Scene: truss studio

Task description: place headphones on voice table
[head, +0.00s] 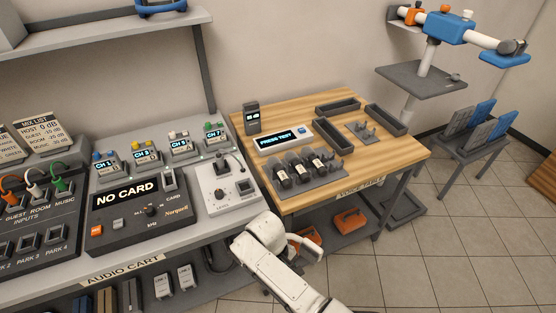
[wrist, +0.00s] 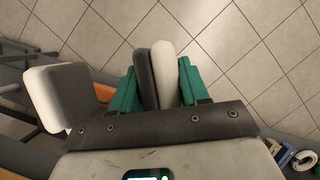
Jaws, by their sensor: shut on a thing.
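The headphones (wrist: 164,72) are in the wrist view as a white and dark grey cup between the green fingers of my gripper (wrist: 156,85). A second white, dark-edged pad shows at the left and looks like their other cup; the band between is not clear. My gripper is shut on the headphones over the tiled floor. In the head view my white arm is low in front, near the front left corner of the voice table (head: 397,153); the fingers cannot be made out there. The voice table has a wooden top and a front label.
The table top holds a "PRESS TEST" display (head: 284,141), a grey rack (head: 308,176), dark trays (head: 386,120) and a small dark device (head: 252,119). Its right front is bare. Orange items (head: 350,221) lie on its lower shelf. The audio cart (head: 120,268) stands left.

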